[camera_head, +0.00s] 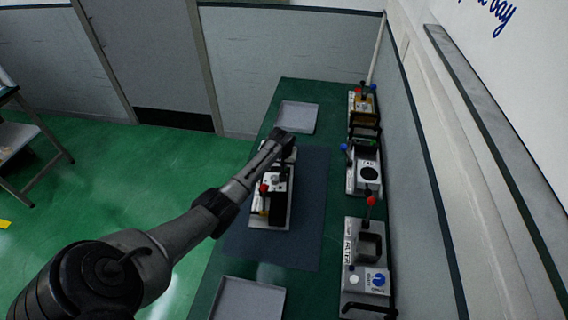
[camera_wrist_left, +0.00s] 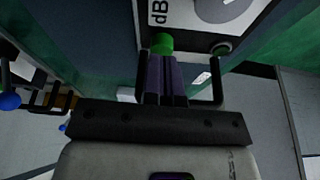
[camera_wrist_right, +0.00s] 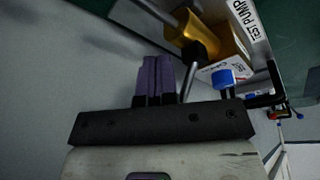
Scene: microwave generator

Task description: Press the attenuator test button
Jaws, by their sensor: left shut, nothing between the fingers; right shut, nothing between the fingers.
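In the head view my left gripper (camera_head: 283,138) is over the far end of a small unit (camera_head: 283,212) on the dark mat; the button does not show there.
The pump box carries a yellow cylinder (camera_wrist_right: 200,42) and a blue knob (camera_wrist_right: 222,78). In the head view, several instruments, including one with a black dial (camera_head: 369,173), line the wall side of the green table. Grey trays lie at its far (camera_head: 296,116) and near (camera_head: 248,300) ends.

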